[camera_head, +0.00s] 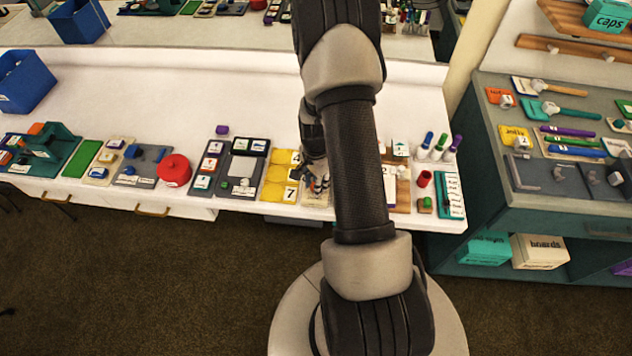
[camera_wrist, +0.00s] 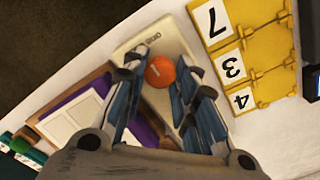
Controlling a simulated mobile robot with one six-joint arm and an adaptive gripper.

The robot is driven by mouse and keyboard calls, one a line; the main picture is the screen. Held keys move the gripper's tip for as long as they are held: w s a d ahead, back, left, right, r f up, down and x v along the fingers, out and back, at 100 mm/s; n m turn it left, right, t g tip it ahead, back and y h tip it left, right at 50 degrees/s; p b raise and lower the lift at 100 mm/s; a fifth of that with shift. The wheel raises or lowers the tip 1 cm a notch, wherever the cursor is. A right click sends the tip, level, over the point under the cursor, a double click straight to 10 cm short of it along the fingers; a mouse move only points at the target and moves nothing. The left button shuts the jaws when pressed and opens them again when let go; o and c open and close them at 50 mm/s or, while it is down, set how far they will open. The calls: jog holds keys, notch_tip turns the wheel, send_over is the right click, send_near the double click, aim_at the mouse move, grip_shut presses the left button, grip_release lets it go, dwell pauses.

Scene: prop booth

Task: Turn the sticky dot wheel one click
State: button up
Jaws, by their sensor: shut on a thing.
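The sticky dot wheel (camera_wrist: 160,71) is a small round orange knob with a pale mark on its face. It sits on a cream plate (camera_wrist: 140,47) with small dark lettering at one end. My gripper (camera_wrist: 159,80) has its blue-grey fingers closed around the wheel from both sides in the wrist view. In the head view my gripper (camera_head: 317,184) is low over the cream plate (camera_head: 316,199) near the table's front edge, and my arm and fingers hide most of the wheel there.
Yellow number cards (camera_wrist: 247,58) stand close on one side of the plate, and they also show in the head view (camera_head: 279,176). A purple and white board (camera_wrist: 75,120) lies on the other side.

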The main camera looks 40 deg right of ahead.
jog(key=n, duration=0.8)
jog(key=shift+n+b, duration=0.3)
jog(key=shift+b, duration=0.1)
jog(key=n, duration=0.9)
dwell(0.3)
jog(key=o, duration=1.1)
